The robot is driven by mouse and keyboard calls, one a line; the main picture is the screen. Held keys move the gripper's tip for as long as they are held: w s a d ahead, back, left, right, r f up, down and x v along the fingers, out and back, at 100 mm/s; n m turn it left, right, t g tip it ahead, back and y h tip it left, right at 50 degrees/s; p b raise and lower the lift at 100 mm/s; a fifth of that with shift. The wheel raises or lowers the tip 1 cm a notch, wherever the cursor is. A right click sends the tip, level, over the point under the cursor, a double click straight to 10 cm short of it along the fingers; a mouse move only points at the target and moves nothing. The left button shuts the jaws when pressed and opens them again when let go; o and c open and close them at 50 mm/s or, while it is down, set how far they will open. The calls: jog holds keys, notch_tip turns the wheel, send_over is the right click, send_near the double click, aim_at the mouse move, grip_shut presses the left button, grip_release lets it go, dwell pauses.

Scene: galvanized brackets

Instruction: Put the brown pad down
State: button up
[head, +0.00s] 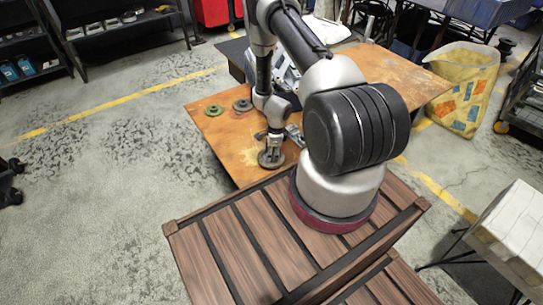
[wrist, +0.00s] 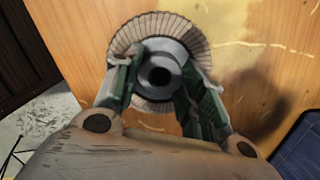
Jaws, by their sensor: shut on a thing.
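The brown pad (wrist: 127,40) is a round disc with a ribbed tan-brown rim and a grey hub with a dark centre hole. My gripper (wrist: 160,75) is shut on its hub, one finger on each side. In the head view, the pad (head: 270,162) is below my gripper (head: 274,147), flat over the near part of the orange-brown worn tabletop (head: 225,135). It is at or just above the surface; I cannot tell whether it touches. Part of the pad is hidden behind the fingers.
A green disc (head: 214,110) and a greyish-brown disc (head: 242,105) lie on the tabletop to the far left. Metal parts (head: 294,134) lie right of my gripper. A dark blue object (wrist: 300,148) is at the wrist view's lower right. The left tabletop has bare room.

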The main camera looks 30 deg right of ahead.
jog(key=shift+f, duration=0.7)
jog(key=shift+f, duration=0.1)
jog(key=o, duration=1.1)
jog(key=shift+c, duration=0.2)
